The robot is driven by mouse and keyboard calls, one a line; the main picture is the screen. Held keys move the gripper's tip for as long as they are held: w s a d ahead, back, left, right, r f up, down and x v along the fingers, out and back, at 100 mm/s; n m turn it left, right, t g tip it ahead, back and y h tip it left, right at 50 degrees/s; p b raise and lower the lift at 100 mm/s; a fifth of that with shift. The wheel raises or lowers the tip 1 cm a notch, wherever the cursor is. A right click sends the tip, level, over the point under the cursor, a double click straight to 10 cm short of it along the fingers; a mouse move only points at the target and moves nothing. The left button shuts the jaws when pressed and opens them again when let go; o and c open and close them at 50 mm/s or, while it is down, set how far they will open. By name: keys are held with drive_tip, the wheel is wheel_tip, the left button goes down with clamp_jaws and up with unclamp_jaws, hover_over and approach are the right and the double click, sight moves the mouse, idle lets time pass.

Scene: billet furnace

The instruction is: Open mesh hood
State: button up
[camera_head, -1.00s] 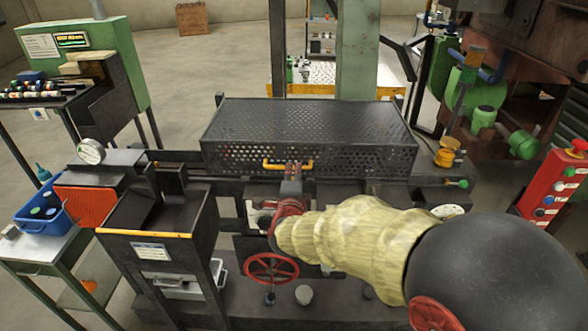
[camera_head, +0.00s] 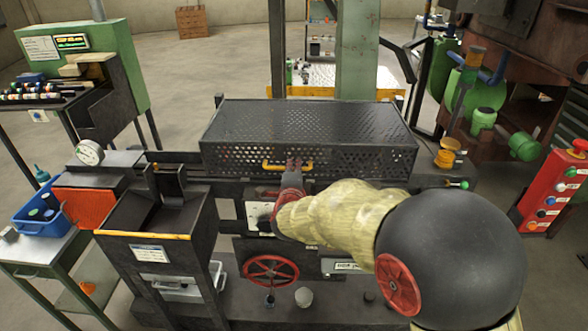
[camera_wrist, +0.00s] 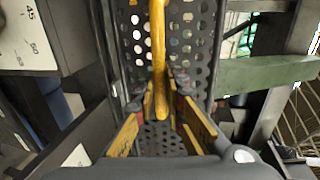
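The mesh hood (camera_head: 310,125) is a black perforated box cover in the middle of the head view. It lies level and closed over the machine. Its yellow bar handle (camera_head: 274,167) is on the front face. My gripper (camera_head: 295,164) is at the right part of this handle. In the wrist view, the handle (camera_wrist: 158,45) runs down between the two yellow-padded fingers of my gripper (camera_wrist: 157,100). The fingers are apart, with gaps visible on both sides of the bar. Holes of the mesh show behind it. The handle's right end is partly hidden in the head view.
A red handwheel (camera_head: 270,270) sits below my arm. A dark chute (camera_head: 155,215) with a yellow edge and a pressure gauge (camera_head: 89,152) are at left. A green post (camera_head: 358,50) stands behind the hood. A red button box (camera_head: 556,187) is at right.

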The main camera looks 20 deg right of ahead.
clamp_jaws()
idle(0.4)
drive_tip(key=shift+r, duration=0.1)
